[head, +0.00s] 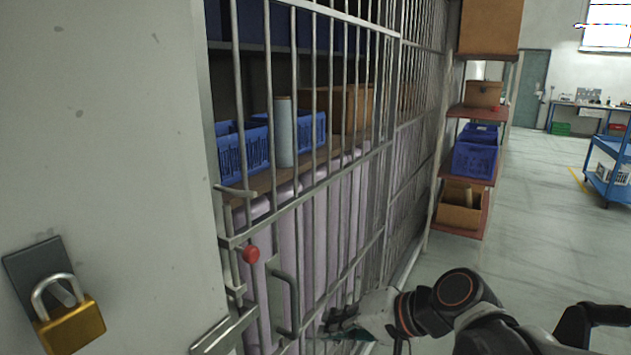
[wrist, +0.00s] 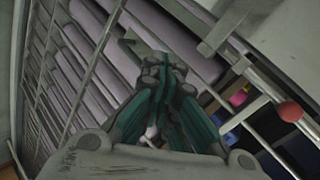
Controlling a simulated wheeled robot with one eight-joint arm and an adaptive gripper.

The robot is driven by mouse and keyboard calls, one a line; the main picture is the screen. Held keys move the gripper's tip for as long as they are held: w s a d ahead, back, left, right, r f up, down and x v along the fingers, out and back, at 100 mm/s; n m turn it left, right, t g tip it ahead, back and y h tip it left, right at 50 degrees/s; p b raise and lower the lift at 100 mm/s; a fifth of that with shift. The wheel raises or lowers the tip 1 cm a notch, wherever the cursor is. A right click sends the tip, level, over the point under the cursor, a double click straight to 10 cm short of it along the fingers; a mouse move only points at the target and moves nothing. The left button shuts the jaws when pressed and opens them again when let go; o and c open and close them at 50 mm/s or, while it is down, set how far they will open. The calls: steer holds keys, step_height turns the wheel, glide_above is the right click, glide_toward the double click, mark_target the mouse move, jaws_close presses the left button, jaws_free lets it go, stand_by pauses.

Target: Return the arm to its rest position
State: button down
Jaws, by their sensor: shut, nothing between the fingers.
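My gripper (head: 328,322) is at the bottom middle of the head view, in front of the barred cage door (head: 318,187) and a little right of its upright handle (head: 292,304). The arm reaches in from the lower right. In the wrist view my gripper (wrist: 163,66) has its dark and teal fingers together, with nothing seen between them. The bars lie close beyond the fingertips; whether they touch I cannot tell. A red knob (head: 250,254) sits on the door's latch and also shows at the right of the wrist view (wrist: 290,111).
Behind the bars are blue crates (head: 243,151) and pale purple rolls (head: 290,240). A brass padlock (head: 69,319) hangs on the pale panel at left. An open shelf (head: 462,182) with boxes stands beyond the cage. A blue cart (head: 610,185) is far right. The floor between them is clear.

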steer(key=s+d+n+h, duration=0.1)
steer(key=s+d+h, duration=0.3)
steer(key=d, duration=0.4)
steer(key=s+d+n+t+h, duration=0.1)
steer(key=s+d+h, duration=0.4)
steer(key=d, duration=0.3)
steer(key=shift+s+d+f, duration=0.4)
steer(key=shift+s, duration=0.2)
